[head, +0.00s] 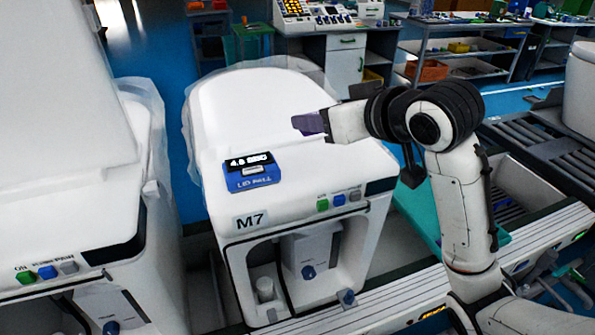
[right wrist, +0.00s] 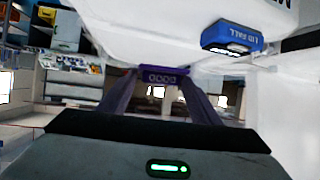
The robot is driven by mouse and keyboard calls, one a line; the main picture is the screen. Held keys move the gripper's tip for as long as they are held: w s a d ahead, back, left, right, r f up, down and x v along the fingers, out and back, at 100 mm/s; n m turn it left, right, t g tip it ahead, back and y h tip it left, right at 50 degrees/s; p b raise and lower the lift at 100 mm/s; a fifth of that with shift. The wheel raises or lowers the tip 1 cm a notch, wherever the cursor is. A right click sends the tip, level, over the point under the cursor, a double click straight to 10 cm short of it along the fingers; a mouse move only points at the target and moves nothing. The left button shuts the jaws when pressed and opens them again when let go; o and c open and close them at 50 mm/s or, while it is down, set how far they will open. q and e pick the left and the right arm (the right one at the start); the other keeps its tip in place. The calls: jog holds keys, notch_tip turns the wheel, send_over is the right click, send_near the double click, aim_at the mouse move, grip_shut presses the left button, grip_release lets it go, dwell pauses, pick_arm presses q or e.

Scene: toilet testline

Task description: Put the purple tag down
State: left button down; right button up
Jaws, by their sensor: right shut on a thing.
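The purple tag (right wrist: 162,77) shows in the right wrist view, held between the fingertips of my right gripper (right wrist: 160,82), with pale marks on its face. In the head view my right gripper (head: 312,123) comes in from the right, above the top of the white toilet unit (head: 215,215) labelled M7, behind and to the right of the blue device. The tag cannot be told apart from the purple fingers there. My left gripper is not in view.
A blue device (head: 251,173) marked LID FALL lies on the unit's top; it also shows in the right wrist view (right wrist: 232,38). Green, blue and grey buttons (head: 338,199) line the front edge. Another white unit (head: 70,215) stands at the left. The top right of the blue device is clear.

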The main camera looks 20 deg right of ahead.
aim_at(326, 170)
jog(key=shift+w+d+r, duration=0.15)
jog(key=shift+w+d, duration=0.05)
jog(key=shift+d, duration=0.35)
notch_tip(326, 170, down, 10)
jog(key=shift+d+r, duration=0.15)
jog(key=shift+r, duration=0.05)
jog(key=shift+f, duration=0.1)
jog(key=o, duration=1.1)
jog(key=shift+o, duration=0.2)
jog(key=shift+r, duration=0.2)
